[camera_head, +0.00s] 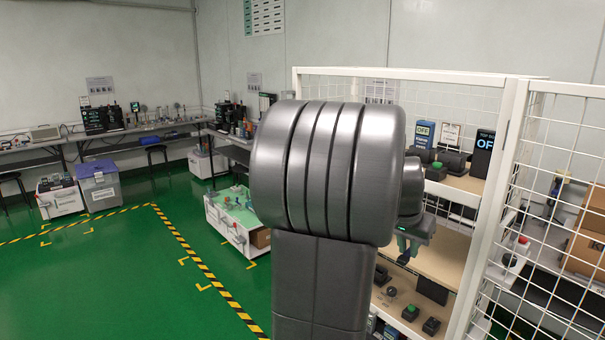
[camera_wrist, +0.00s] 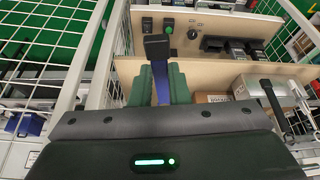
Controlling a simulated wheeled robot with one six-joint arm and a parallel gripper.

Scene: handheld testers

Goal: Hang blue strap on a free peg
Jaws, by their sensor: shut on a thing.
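In the wrist view, my gripper (camera_wrist: 161,85) is shut, its two green fingers on either side of a blue strap (camera_wrist: 162,90). A dark block (camera_wrist: 157,46) shows at the far end of the strap, beyond the fingertips. In the head view, my gripper (camera_head: 408,245) is partly hidden by my own arm and is in front of the shelf unit. A dark shape hangs below it, too small to make out. I cannot make out any peg clearly in either view.
A white mesh-sided frame (camera_head: 515,150) stands at the right around wooden shelves (camera_head: 447,250). The upper shelf holds devices and an OFF sign (camera_head: 423,133); the lower holds button boxes (camera_head: 410,312). A low white cart (camera_head: 228,222) stands left of my arm. Green floor is open at left.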

